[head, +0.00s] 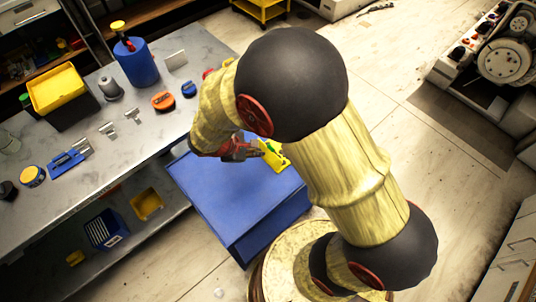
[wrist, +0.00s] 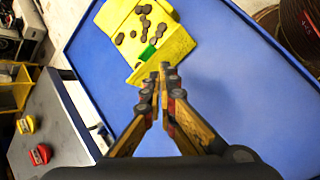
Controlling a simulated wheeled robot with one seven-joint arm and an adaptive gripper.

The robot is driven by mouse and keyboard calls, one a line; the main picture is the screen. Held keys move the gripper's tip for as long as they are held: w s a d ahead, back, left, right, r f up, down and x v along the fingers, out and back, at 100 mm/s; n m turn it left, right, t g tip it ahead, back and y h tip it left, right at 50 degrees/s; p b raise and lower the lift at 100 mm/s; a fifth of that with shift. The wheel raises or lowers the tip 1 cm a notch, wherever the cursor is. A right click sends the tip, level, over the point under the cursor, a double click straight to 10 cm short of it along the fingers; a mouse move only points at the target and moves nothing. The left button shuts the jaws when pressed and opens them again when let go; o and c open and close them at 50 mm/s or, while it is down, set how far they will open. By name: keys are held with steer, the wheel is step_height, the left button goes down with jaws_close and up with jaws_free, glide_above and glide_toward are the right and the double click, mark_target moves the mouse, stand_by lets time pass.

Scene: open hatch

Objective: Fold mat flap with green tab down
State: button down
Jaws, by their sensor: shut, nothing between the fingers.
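The yellow mat (wrist: 168,22) lies on a blue-topped stand (wrist: 225,90), with several dark round spots or discs on it. A plain yellow flap (wrist: 176,47) is at the mat's near side, and the green tab (wrist: 147,53) shows by it. I cannot tell how far the flap is raised. My gripper (wrist: 160,72) is shut and empty, its fingertips at the flap's near edge; I cannot tell whether they touch. In the head view, my gripper (head: 256,151) is just left of the mat (head: 274,158), which my arm partly hides.
A grey workbench (head: 120,150) stands left of the blue stand, with a blue canister (head: 137,64), a yellow bin (head: 56,88) and small tools on it. The near part of the blue top (head: 225,190) is bare. A raised rim edges it.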

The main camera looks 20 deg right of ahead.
steer(key=shift+b+x, duration=1.4)
steer(key=shift+x, duration=0.45)
steer(key=shift+f, duration=0.1)
steer(key=shift+d+r+b+x, duration=0.2)
steer(key=shift+b+x, duration=0.5)
steer(key=shift+x, duration=0.45)
steer(key=shift+d+r+b+x, duration=0.1)
steer(key=shift+d+b+x, duration=0.15)
steer(key=shift+b+x, duration=0.65)
steer(key=shift+d+r+b+x, duration=0.2)
steer(key=shift+b+x, duration=0.3)
steer(key=shift+x, duration=0.85)
steer(key=shift+w, duration=0.15)
steer(key=p+v, duration=0.1)
steer(key=v, duration=0.1)
steer(key=p+v, duration=0.1)
steer(key=v, duration=0.1)
steer(key=a+p+v, duration=0.1)
steer(key=p+v, duration=0.1)
steer(key=shift+a+f, duration=0.1)
steer(key=shift+a, duration=0.15)
steer(key=shift+s+a+r, duration=0.3)
steer(key=shift+s+a, duration=0.05)
steer(key=shift+a, duration=0.15)
